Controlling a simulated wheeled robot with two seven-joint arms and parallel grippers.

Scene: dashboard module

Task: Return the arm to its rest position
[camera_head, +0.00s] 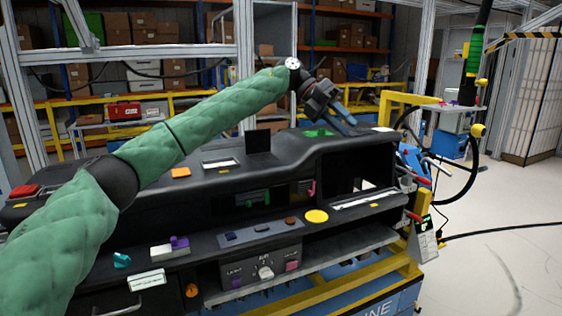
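My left arm, in a green quilted sleeve, reaches from the lower left up across the black dashboard module (290,150). Its gripper (342,114) is above the far top edge of the dashboard, right of centre, with blue finger parts pointing down and right. I cannot tell whether the fingers are apart, and no held object can be made out. A flat green piece (318,132) lies on the dashboard top just below and left of the gripper. My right gripper is not in view.
The dashboard rests on a yellow and blue stand (345,292) and carries small coloured parts, including a yellow disc (316,216) and an orange square (181,172). Metal posts (246,60) and box-filled shelves stand behind. The floor (500,240) at right is open, crossed by a cable.

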